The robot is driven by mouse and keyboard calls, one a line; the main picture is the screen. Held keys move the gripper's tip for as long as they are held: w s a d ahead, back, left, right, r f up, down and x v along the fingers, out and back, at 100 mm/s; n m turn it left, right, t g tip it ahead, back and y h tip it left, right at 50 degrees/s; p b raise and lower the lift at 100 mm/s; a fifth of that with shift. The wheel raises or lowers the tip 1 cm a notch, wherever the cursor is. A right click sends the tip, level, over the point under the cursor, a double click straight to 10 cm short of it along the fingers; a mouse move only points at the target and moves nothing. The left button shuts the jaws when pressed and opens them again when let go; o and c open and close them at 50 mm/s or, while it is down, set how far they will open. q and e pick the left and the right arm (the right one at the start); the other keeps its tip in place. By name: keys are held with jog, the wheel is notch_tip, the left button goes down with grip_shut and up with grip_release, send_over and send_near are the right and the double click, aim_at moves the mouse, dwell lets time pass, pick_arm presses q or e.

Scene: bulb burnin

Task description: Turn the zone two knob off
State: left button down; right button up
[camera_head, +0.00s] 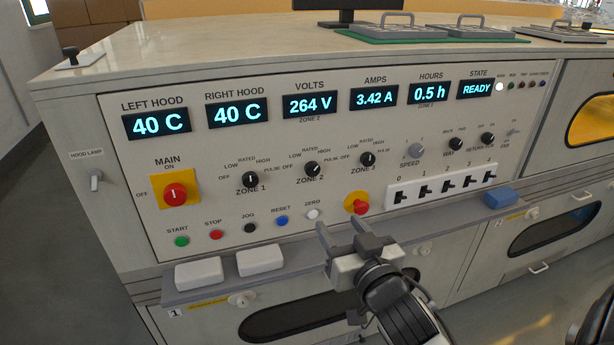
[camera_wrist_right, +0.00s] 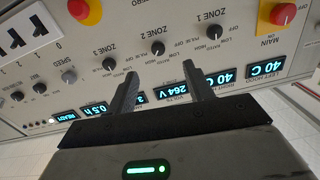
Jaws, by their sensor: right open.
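The zone two knob (camera_head: 312,169) is a small black knob on the panel's front, between the zone one knob (camera_head: 250,179) and the zone three knob (camera_head: 367,159). Which mark its pointer faces is too small to tell. My right gripper (camera_head: 341,232) is open and empty, below and in front of the panel, apart from the knobs. In the right wrist view, the zone two knob (camera_wrist_right: 158,47) shows just beyond the gap between the open fingers (camera_wrist_right: 160,72). My left gripper is not in view.
A red main switch (camera_head: 175,194) is at the panel's left. A red button on a yellow plate (camera_head: 358,204) sits just above my right gripper.

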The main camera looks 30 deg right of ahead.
aim_at(313, 172)
jog(key=x, duration=0.5)
jog(key=r+x, duration=0.1)
jog(key=x, duration=0.4)
jog(key=d+p+x, duration=0.1)
jog(key=x, duration=0.5)
jog(key=shift+d+r, duration=0.1)
jog(key=shift+r, duration=0.3)
jog(key=shift+c, duration=0.3)
jog(key=c, duration=0.9)
